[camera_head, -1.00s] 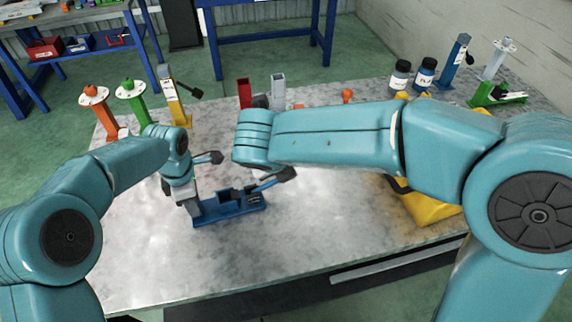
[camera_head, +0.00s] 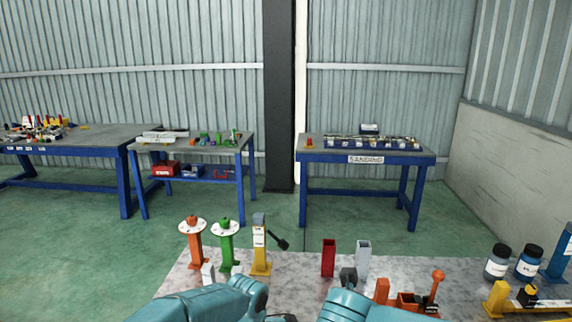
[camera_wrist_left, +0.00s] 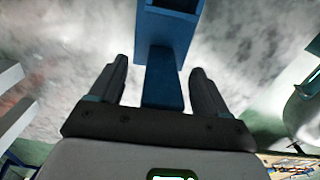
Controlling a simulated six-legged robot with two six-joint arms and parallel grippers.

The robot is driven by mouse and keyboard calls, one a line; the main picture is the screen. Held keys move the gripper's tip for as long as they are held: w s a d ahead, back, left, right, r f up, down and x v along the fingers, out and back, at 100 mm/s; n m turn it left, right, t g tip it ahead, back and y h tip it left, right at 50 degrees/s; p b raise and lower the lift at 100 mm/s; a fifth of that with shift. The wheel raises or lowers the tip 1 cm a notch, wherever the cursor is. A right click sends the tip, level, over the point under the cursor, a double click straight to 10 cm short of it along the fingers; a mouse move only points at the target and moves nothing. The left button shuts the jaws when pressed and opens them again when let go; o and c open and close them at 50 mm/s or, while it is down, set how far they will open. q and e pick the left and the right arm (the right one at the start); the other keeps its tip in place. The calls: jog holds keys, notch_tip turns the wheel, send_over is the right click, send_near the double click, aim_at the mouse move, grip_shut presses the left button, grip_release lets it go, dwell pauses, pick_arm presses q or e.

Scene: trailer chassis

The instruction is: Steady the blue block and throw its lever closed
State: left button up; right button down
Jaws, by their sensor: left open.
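The blue block (camera_wrist_left: 170,35) shows only in the left wrist view, running down from the top edge. Its upper part has a dark hollow, and a narrower blue bar reaches down between my left fingers. My left gripper (camera_wrist_left: 158,68) is open, with one finger on each side of the bar and a visible gap to it. I cannot make out the block's lever.
Orange (camera_head: 193,243), green (camera_head: 226,246) and yellow (camera_head: 261,247) posts stand at the table's back left; the yellow has a dark-knobbed lever. Red (camera_head: 328,258) and grey (camera_head: 362,259) uprights stand mid-back. Two bottles (camera_head: 497,262) (camera_head: 529,262) stand at the right. Orange parts (camera_head: 405,302) lie between.

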pick_arm(q)
notch_tip(320, 180, up, 8)
jog(key=p, duration=0.4)
jog(key=shift+p, duration=0.3)
jog(key=o, duration=0.4)
jog(key=shift+f, duration=0.1)
jog(key=shift+o, duration=0.2)
notch_tip(320, 180, up, 12)
